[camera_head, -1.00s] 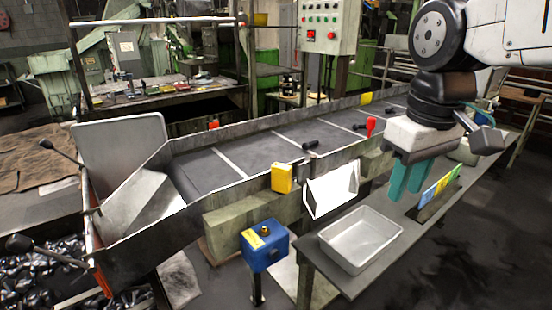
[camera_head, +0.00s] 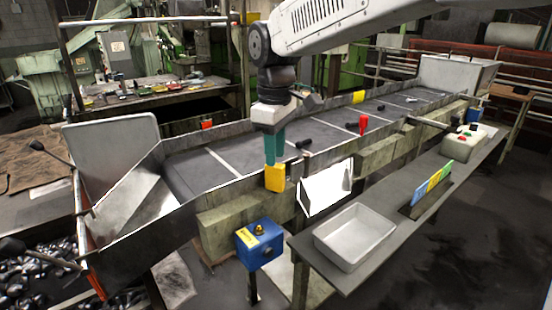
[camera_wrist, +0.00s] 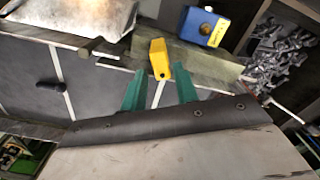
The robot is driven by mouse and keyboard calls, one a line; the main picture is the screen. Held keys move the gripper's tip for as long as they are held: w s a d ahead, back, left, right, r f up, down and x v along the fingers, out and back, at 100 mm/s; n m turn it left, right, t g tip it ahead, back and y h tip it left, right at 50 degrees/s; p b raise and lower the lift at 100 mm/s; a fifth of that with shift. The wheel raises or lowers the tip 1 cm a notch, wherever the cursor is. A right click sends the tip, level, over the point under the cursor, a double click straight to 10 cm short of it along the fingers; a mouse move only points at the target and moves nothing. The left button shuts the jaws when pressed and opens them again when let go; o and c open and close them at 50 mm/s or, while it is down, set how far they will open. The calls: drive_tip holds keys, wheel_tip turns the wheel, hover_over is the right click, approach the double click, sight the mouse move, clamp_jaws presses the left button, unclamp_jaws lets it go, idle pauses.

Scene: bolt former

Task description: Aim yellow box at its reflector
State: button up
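The yellow box (camera_head: 275,178) sits on the near side rail of the conveyor. It also shows in the wrist view (camera_wrist: 159,58), just beyond my fingertips. My gripper (camera_head: 274,160) points down directly above it. In the wrist view my gripper (camera_wrist: 159,84) is open, its two green fingers apart with the box in line with the gap. I cannot tell whether the fingers touch the box. A yellow plate (camera_head: 358,97), which looks like a reflector, is on the far rail, further right than the box. A red plate (camera_head: 207,124) is on the far rail to the left.
A red box (camera_head: 363,123) stands on the near rail to the right. A white angled panel (camera_head: 326,188) is close right of the yellow box. A blue box (camera_head: 261,244) on a post stands in front. A grey tray (camera_head: 355,236) lies on the bench.

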sight(275, 177)
drive_tip(key=shift+f, duration=1.2)
clamp_jaws()
drive_tip(key=shift+r+m, duration=0.1)
drive_tip(key=shift+m, duration=2.7)
unclamp_jaws()
